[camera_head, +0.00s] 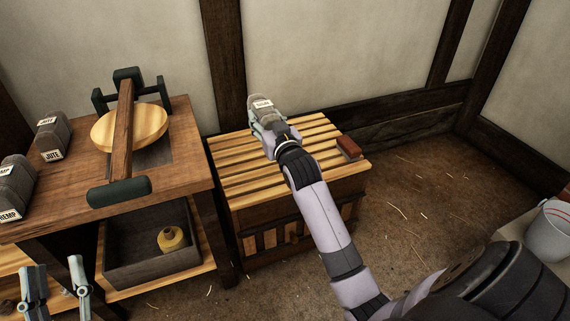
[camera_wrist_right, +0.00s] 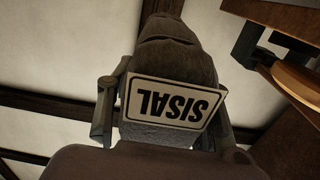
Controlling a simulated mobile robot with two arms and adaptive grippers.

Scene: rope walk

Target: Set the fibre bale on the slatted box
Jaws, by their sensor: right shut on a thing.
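The slatted box (camera_head: 235,183) stands against the wall in the middle of the head view, its top of pale wooden slats. My right gripper (camera_head: 264,118) is over the left part of this top, shut on a grey fibre bale (camera_head: 262,101). In the right wrist view the bale (camera_wrist_right: 178,60) sits between the fingers, its white label reading SISAL upside down. I cannot tell whether the bale touches the slats. My left gripper (camera_head: 56,285) is at the lower left of the head view, its two fingers apart and empty.
A red-brown block (camera_head: 348,148) lies on the slatted top at the right. The wooden table (camera_head: 180,178) at left holds grey bales labelled JUTE (camera_head: 52,136) and HEMP (camera_head: 14,187), and a balance-like stand (camera_head: 125,130). A grey bin (camera_head: 120,267) is below. A bucket (camera_head: 555,230) stands far right.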

